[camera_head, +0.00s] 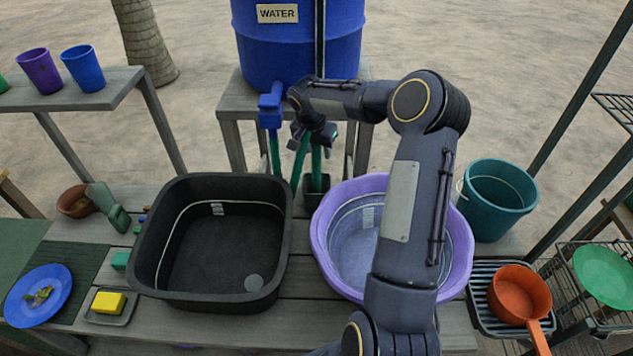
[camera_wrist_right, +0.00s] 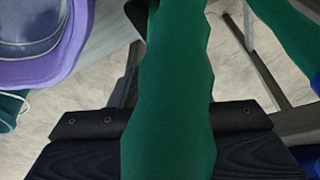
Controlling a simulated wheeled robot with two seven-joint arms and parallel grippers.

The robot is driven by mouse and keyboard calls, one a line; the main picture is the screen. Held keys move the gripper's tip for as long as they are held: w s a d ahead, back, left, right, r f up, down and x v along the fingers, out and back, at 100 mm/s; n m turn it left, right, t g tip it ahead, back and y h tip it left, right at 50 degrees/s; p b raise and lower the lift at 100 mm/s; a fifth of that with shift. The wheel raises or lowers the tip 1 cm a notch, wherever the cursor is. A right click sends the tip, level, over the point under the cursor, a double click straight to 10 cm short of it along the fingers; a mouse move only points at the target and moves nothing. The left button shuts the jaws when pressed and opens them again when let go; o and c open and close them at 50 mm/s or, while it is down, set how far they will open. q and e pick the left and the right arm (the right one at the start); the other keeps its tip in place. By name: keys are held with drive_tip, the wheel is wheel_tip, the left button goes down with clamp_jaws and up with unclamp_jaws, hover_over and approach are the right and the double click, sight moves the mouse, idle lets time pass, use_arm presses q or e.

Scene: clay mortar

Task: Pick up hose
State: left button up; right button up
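A green hose (camera_head: 300,160) hangs in front of the blue water barrel, behind the two basins. It also fills the middle of the right wrist view (camera_wrist_right: 168,90), running from top to bottom. My right gripper (camera_head: 314,133) is at the hose, below the barrel. In the right wrist view its dark fingers (camera_wrist_right: 167,145) show on both sides of the hose. The hose hides the gap between them, so I cannot tell whether they grip it. My left gripper is not in view.
The blue barrel (camera_head: 275,45) stands on a wooden stand (camera_head: 233,105) with a blue tap (camera_head: 270,108). A black basin (camera_head: 148,225) and a purple basin (camera_head: 459,255) sit on the counter, my right arm over the purple one. A teal bucket (camera_head: 490,205) stands right.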

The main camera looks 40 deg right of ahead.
drive_tip(key=c, duration=0.7)
drive_tip(key=shift+r, duration=0.1)
wheel_tip(320, 180, up, 10)
drive_tip(key=shift+f+b, duration=0.15)
drive_tip(key=shift+b, duration=0.2)
wheel_tip(320, 180, up, 10)
drive_tip(key=p, duration=0.8)
